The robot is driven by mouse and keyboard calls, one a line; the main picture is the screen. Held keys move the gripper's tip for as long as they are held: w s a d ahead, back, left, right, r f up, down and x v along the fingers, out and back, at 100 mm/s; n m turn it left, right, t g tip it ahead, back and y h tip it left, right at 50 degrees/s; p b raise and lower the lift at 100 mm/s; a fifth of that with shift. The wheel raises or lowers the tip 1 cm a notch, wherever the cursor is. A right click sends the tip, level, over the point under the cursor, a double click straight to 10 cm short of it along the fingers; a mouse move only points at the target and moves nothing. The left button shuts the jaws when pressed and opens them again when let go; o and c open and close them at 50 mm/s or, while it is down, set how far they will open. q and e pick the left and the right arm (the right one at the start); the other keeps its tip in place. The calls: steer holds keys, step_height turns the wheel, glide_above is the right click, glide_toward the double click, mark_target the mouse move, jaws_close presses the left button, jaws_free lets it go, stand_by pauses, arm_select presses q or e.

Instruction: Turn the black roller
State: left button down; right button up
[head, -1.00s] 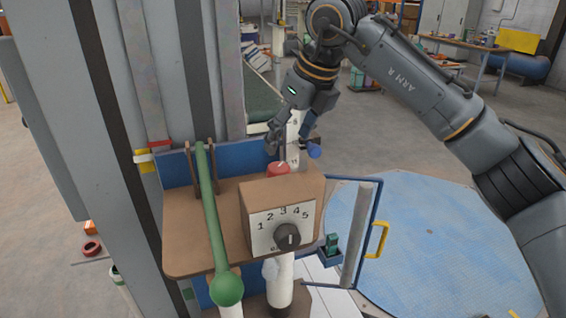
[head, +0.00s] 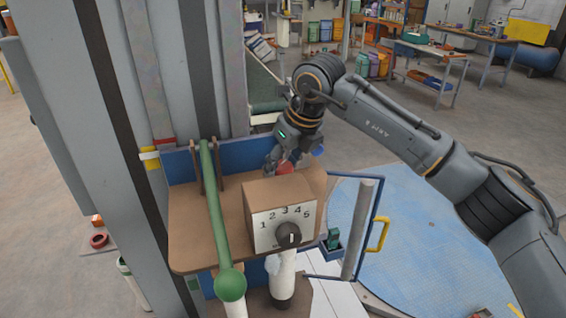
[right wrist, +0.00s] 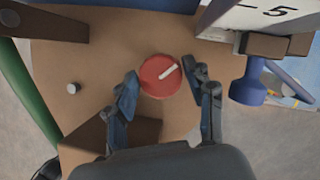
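My right gripper (head: 279,163) is at the red knob. Its fingers (right wrist: 163,82) are open, one on each side of the red knob, with a small gap at the right finger. My left gripper is out of view.
A green lever (head: 216,220) with a ball end stands left of the box on the brown panel (head: 190,232). A blue frame with a yellow handle (head: 378,235) is at the right. A blue handle (right wrist: 248,91) is close to my right finger. Blue floor lies beyond.

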steer(key=c, duration=0.6)
steer(key=shift+o, duration=0.2)
steer(key=shift+n, duration=0.3)
steer(key=shift+d+n+g+y+b, duration=0.1)
steer(key=shift+n+g+y+b, duration=0.25)
steer(key=shift+n, duration=0.55)
steer(key=shift+w+n+g+y+p, duration=0.1)
steer(key=shift+n+g+y+p, duration=0.4)
steer(key=shift+n, duration=1.3)
steer(key=shift+g+h, duration=0.25)
steer(key=o, duration=1.2)
steer(key=shift+c, duration=0.2)
